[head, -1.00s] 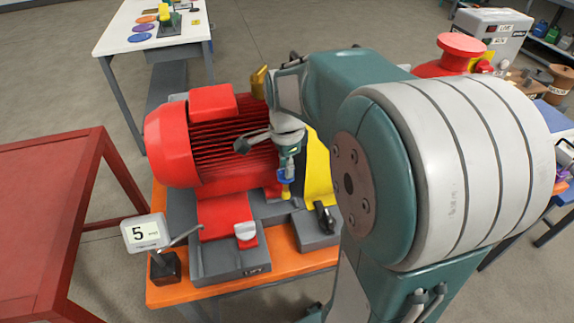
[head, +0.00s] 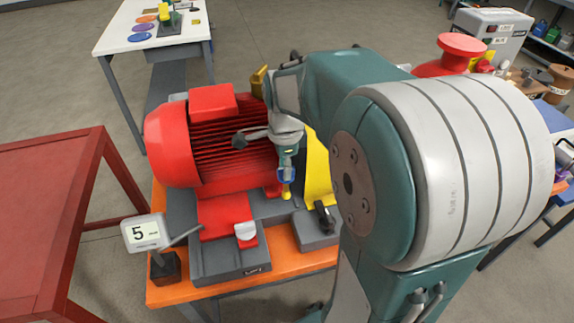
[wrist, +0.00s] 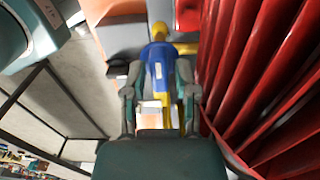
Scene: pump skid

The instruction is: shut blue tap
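The blue tap (wrist: 159,68) has a blue handle on a yellow pipe fitting (wrist: 184,75), beside the red motor. In the wrist view the handle lies lengthwise between the two fingers of my gripper (wrist: 160,88). The fingers are apart, one on each side of the handle, and a gap shows at the left finger. Contact on the right side, near the yellow pipe, is unclear. In the head view my gripper (head: 287,160) points down in front of the motor, and the blue tap (head: 287,175) shows only in small part at its fingertips.
The finned red motor (head: 215,140) stands close left of my gripper on an orange skid (head: 180,294). A yellow guard (head: 318,175) is close on the right. A gauge reading 5 (head: 146,232) stands front left. A red table (head: 50,200) is farther left.

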